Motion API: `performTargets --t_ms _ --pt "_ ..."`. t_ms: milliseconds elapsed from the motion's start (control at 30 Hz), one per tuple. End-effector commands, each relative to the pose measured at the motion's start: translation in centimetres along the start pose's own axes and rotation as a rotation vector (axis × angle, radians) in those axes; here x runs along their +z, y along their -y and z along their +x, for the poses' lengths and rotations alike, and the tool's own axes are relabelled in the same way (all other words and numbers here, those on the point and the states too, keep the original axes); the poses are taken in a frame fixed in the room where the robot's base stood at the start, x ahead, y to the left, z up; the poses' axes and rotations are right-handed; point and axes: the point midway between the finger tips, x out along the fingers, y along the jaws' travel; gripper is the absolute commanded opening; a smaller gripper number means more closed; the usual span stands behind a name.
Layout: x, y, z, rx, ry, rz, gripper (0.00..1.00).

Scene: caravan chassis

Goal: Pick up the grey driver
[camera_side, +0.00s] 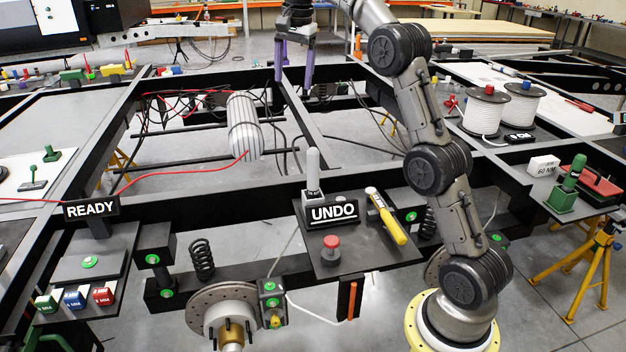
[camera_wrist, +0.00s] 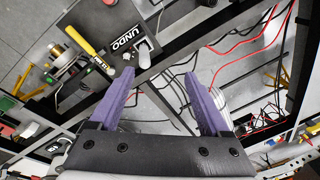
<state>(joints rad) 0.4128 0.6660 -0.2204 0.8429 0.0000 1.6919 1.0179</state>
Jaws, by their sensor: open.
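The grey driver (camera_side: 313,168) stands upright, handle up, at the back left of the black UNDO platform (camera_side: 345,258). In the wrist view the grey driver (camera_wrist: 143,54) shows beside the UNDO sign, just beyond the left fingertip. My gripper (camera_side: 293,86) has two purple fingers spread apart with nothing between them. It is above and behind the driver, over the chassis frame, and apart from it. In the wrist view my gripper (camera_wrist: 158,75) points down over frame rails and cables.
A yellow-handled tool (camera_side: 386,217) and a red button (camera_side: 331,243) share the platform. A white ribbed cylinder (camera_side: 244,127) with loose cables lies left of my gripper. White cable spools (camera_side: 486,110) and a green-handled tool (camera_side: 566,190) are at right. A READY sign (camera_side: 91,208) stands left.

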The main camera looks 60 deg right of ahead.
Motion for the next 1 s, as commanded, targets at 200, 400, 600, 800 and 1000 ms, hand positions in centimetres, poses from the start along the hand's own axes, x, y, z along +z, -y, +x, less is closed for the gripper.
performTargets --t_ms 200,400,600,800,1000 --pt "-6.2 0.3 8.6 0.076 0.034 0.09 0.81" --pt "-8.4 -1.2 13.4 0.14 0.074 0.132 0.81" --pt "-8.6 -1.7 14.9 0.146 0.077 0.141 0.81" --pt "-8.3 -2.2 18.0 0.147 0.078 0.14 0.81" --pt "-8.1 -2.6 20.9 0.145 0.077 0.14 0.81"
